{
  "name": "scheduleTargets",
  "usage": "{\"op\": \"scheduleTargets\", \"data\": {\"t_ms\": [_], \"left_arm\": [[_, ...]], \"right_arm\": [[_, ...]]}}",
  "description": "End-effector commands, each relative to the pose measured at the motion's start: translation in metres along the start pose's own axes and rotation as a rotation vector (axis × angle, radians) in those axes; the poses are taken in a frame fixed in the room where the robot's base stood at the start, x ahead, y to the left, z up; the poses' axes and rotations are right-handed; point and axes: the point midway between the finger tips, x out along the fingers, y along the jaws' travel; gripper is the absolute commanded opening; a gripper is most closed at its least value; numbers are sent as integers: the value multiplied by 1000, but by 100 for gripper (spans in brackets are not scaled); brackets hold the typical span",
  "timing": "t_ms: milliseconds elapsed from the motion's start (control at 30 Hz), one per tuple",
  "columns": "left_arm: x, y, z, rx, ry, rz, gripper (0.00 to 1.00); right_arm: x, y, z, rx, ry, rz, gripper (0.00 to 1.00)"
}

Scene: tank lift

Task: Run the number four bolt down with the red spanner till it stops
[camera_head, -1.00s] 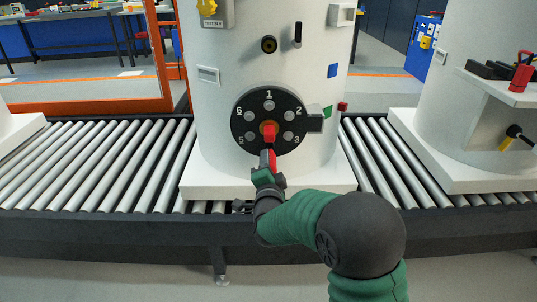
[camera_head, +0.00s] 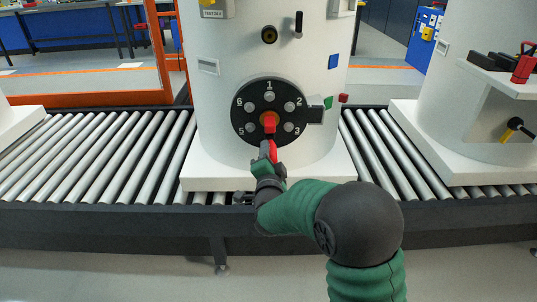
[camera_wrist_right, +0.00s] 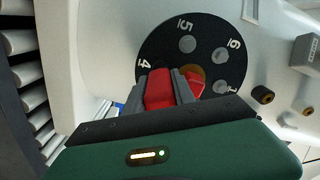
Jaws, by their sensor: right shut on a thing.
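The black round plate (camera_head: 243,118) on the white tank carries numbered bolts around a brass hub. The wrist view shows the plate (camera_wrist_right: 205,30) close up. My right gripper (camera_head: 268,148) is just below the plate's lower part, shut on the red spanner (camera_head: 272,153). In the wrist view the spanner (camera_wrist_right: 158,90) sits between the gripper's fingers (camera_wrist_right: 160,85). A red part (camera_head: 268,122) lies over the hub; I cannot tell whether it belongs to the spanner. The 4 mark shows in the wrist view, but bolt four is hidden behind spanner and fingers. My left gripper is out of view.
The white tank (camera_head: 210,130) stands on a white base (camera_head: 225,182) on a roller conveyor (camera_head: 100,150). Another white tank (camera_head: 440,140) with a shelf stands at the right.

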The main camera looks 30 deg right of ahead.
Motion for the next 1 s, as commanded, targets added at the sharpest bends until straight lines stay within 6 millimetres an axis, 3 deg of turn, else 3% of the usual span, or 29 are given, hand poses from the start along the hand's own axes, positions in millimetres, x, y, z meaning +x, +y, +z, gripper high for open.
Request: {"op": "scheduleTargets", "data": {"t_ms": [133, 233, 300, 1000], "left_arm": [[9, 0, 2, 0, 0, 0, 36], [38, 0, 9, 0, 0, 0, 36], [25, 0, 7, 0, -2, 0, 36], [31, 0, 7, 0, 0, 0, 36]], "right_arm": [[1, 3, 1, 48, 3, -3, 0], [1, 9, 3, 262, 6, -6, 0], [1, -1, -2, 269, 2, -1, 0], [-66, -2, -1, 263, -1, -1, 0]]}}
